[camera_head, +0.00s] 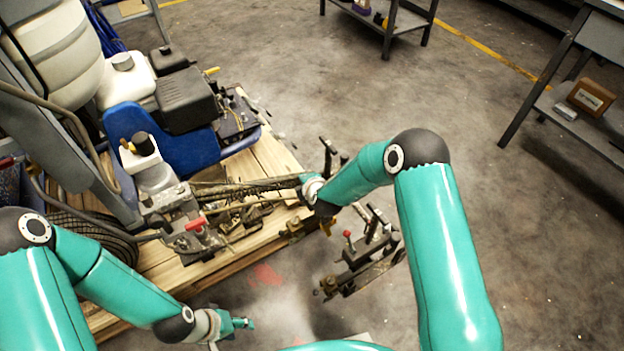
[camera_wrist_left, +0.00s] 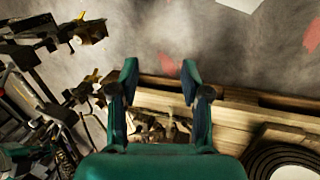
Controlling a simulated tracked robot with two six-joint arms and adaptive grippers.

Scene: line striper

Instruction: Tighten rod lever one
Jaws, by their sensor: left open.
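A dark metal rod assembly (camera_head: 365,255) with a small red-tipped lever (camera_head: 348,236) juts out past the pallet's edge. In the left wrist view, dark clamps with yellow levers (camera_wrist_left: 92,76) lie to the left. I cannot tell which one is rod lever one. My left gripper (camera_head: 240,324) is open and empty, low and in front of the pallet, apart from the rods. In the left wrist view its two fingers (camera_wrist_left: 159,70) are spread. My right arm reaches to the rods, but its gripper is not distinguishable there.
The line striper, with a blue body (camera_head: 160,135) and a red handle (camera_head: 196,224), stands on a wooden pallet (camera_head: 270,160). A coiled hose (camera_head: 95,240) lies at left. Grey shelves (camera_head: 395,20) stand behind. The floor (camera_head: 540,260) at right is clear.

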